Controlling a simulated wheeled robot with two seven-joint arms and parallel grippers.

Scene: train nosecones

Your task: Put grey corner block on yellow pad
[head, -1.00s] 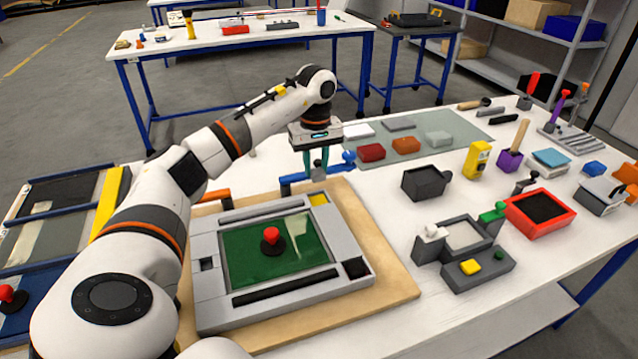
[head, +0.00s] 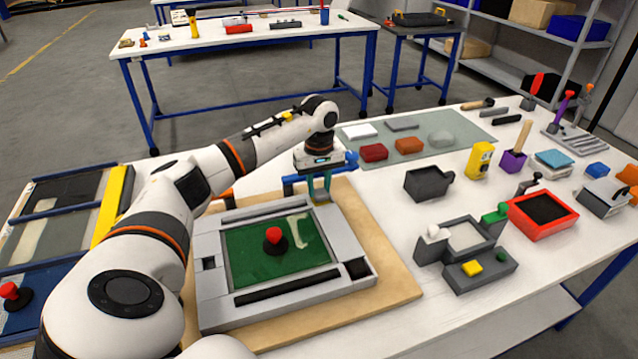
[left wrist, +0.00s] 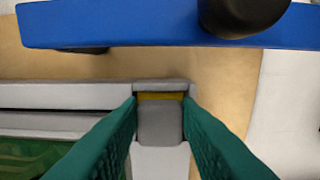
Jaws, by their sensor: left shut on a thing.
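My left gripper (head: 320,190) is over the far right corner of the light grey frame (head: 215,300). Its green fingers are shut on the grey corner block (left wrist: 160,123), which shows between the fingertips in the left wrist view. A strip of the yellow pad (left wrist: 160,96) shows just beyond the block, inside the frame's corner. I cannot tell whether the block touches the pad. My right gripper is not in view.
The frame lies on a wooden board (head: 385,265) and surrounds a green panel with a red knob (head: 274,236). A blue bar (left wrist: 150,25) runs just beyond the frame. A dark box (head: 428,184) and a red-rimmed tray (head: 543,213) stand to the right.

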